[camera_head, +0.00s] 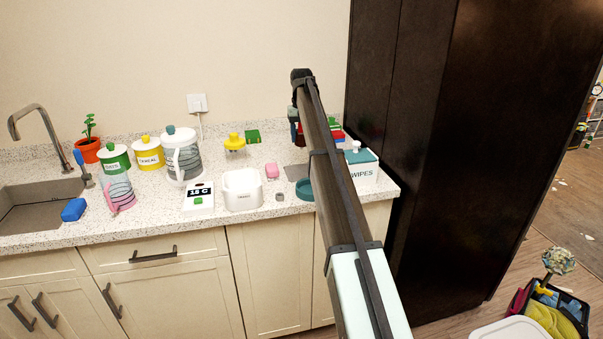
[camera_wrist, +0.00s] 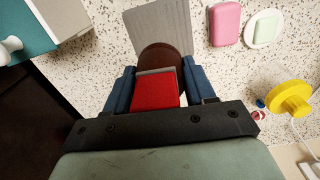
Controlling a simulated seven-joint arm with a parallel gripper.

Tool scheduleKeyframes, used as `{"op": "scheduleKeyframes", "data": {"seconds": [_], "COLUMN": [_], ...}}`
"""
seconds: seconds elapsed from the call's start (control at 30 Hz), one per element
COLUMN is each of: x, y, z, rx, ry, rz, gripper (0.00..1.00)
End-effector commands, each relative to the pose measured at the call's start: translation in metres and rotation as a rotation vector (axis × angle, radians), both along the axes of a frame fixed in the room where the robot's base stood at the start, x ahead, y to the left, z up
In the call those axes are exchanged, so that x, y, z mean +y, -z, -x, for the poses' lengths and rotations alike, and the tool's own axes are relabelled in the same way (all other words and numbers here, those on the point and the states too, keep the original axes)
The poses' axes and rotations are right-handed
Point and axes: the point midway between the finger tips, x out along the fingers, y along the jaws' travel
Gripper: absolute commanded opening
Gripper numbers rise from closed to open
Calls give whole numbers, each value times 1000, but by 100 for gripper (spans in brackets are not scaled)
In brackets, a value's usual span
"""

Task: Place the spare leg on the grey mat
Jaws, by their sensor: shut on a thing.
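My gripper (camera_wrist: 160,78) is shut, its blue fingers on either side of a dark brown, round-ended piece (camera_wrist: 160,56), which I take for the spare leg. A red block with a grey edge (camera_wrist: 155,92) shows between the fingers, nearer the palm. I cannot tell whether it is part of the held piece or lies behind it. The grey mat (camera_wrist: 158,22) is ridged and lies on the counter beyond the fingertips. In the head view my gripper (camera_head: 297,125) is above the counter's back right, and the mat (camera_head: 295,170) is partly hidden by my arm.
The wipes box (camera_head: 363,170) stands right of my arm. A pink soap (camera_head: 272,170), white bin (camera_head: 243,190) and yellow toy (camera_head: 234,142) are left of it. A teal dish (camera_head: 304,190) is near the front edge. Red and green blocks (camera_head: 337,133) are behind the arm.

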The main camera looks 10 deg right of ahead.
Motion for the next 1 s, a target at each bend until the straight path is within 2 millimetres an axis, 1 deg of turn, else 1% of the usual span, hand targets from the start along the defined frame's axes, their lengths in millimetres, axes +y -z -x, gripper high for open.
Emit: {"op": "scheduleKeyframes", "data": {"seconds": [0.03, 0.17, 0.27, 0.37, 0.53, 0.6, 0.77, 1.0], "x": [-1, 0, 0, 0, 0, 0, 0, 0], "y": [-2, 1, 9, 23, 51, 58, 68, 96], "z": [-6, -4, -4, -3, -3, -3, -4, -3], "rx": [0, -1, 0, 1, 1, 0, -1, -1], "ry": [-11, -49, -60, -61, -60, -60, -59, -59], "rz": [0, 1, 1, 1, 1, 1, 1, 1], "gripper": [6, 6, 6, 6, 6, 6, 6, 6]}}
